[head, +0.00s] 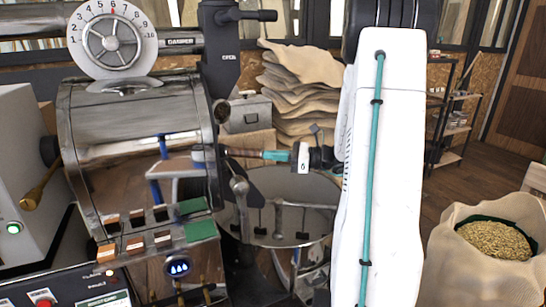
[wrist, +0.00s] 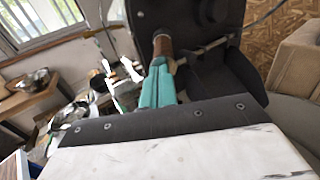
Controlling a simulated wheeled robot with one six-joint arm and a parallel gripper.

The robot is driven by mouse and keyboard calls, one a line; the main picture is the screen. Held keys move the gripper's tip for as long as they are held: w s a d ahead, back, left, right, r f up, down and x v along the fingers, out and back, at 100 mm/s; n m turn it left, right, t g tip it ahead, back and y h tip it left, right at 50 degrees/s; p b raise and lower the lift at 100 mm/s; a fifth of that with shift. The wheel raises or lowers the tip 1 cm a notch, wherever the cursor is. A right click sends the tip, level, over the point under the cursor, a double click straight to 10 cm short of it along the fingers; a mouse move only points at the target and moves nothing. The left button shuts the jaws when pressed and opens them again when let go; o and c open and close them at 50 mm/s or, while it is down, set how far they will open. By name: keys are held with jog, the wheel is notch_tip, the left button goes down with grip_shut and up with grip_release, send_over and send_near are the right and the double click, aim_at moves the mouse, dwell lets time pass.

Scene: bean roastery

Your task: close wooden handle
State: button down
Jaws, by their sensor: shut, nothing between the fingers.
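The wooden handle (head: 241,152) is a short brown rod at the front of the steel roaster drum (head: 135,120), roughly level in the head view. In the wrist view the wooden handle (wrist: 162,46) stands just past my fingertips, in front of a dark plate. My gripper (head: 268,155) has teal fingers that are shut with nothing between them; they point left at the handle's near end. In the wrist view my gripper (wrist: 159,78) appears to touch or almost touch the handle; I cannot tell which.
A round cooling tray (head: 285,239) lies below my gripper. Stacked burlap sacks (head: 300,100) and a grey metal box (head: 246,115) are behind. An open sack of beans (head: 450,262) stands at the right. A dial (head: 110,43) sits above the drum. Floor is clear at the right rear.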

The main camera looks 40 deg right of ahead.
jog(key=v, duration=1.4)
jog(key=shift+a, duration=0.1)
dwell(2.1)
